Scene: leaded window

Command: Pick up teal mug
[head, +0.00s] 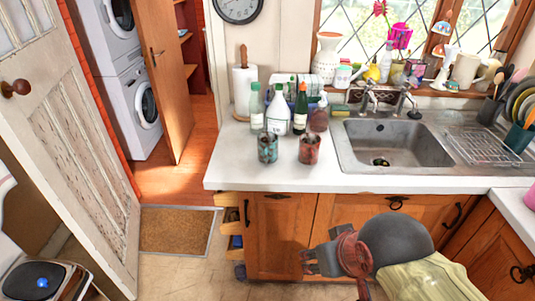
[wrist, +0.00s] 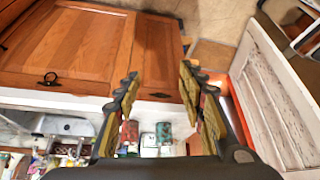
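The teal mug (head: 267,148), mottled with rust-brown marks, stands upright near the front edge of the white counter, left of the sink. In the wrist view, which is turned upside down, the teal mug (wrist: 164,132) shows beyond the fingers. A similar red mug (head: 309,149) stands a little to its right; it also shows in the wrist view (wrist: 130,132). My gripper (head: 308,262) is below counter height, in front of the wooden cabinet doors and apart from both mugs. In the wrist view its fingers (wrist: 158,90) are spread with nothing between them.
Several bottles (head: 278,112) and a paper towel roll (head: 243,88) stand behind the mugs. The sink (head: 395,143) and a dish rack (head: 485,146) are to the right. The counter's front-left corner is bare.

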